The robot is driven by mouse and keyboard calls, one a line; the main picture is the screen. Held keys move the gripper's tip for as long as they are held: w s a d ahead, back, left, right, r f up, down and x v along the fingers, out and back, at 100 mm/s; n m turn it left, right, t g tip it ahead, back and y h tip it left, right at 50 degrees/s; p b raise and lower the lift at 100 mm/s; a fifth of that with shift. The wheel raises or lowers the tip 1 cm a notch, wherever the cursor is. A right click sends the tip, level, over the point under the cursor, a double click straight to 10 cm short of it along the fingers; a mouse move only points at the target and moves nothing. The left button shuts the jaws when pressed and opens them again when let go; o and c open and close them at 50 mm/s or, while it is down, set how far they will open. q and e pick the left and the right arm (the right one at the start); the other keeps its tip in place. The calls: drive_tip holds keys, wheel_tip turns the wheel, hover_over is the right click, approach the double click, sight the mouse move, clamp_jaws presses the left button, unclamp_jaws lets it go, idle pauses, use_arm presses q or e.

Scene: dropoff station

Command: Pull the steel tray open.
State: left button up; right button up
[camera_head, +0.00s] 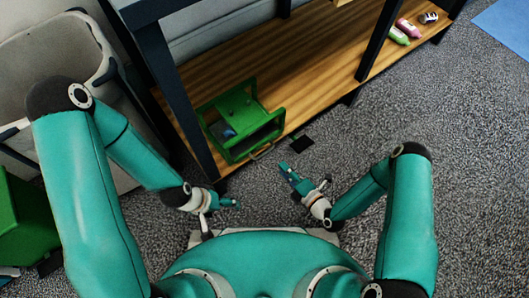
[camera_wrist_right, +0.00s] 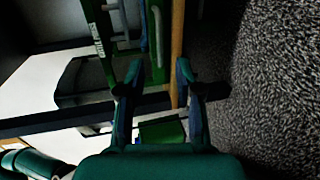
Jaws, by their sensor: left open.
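A green open-framed box (camera_head: 231,110) stands on the low wooden shelf. A thin grey handle (camera_head: 262,152) shows at its front, near the shelf edge; the steel tray itself is hard to make out inside. My left gripper (camera_head: 233,202) is open and empty, below the shelf's front left corner.
The wooden shelf (camera_head: 310,62) has dark posts, one (camera_head: 182,85) just left of the box. A grey bin (camera_head: 45,60) and a green box (camera_head: 25,220) are at left. Carpet right of my right arm is clear.

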drive_tip(key=shift+b+x, duration=1.45)
drive_tip(key=shift+x, duration=3.95)
drive_tip(key=shift+f, duration=0.1)
clamp_jaws()
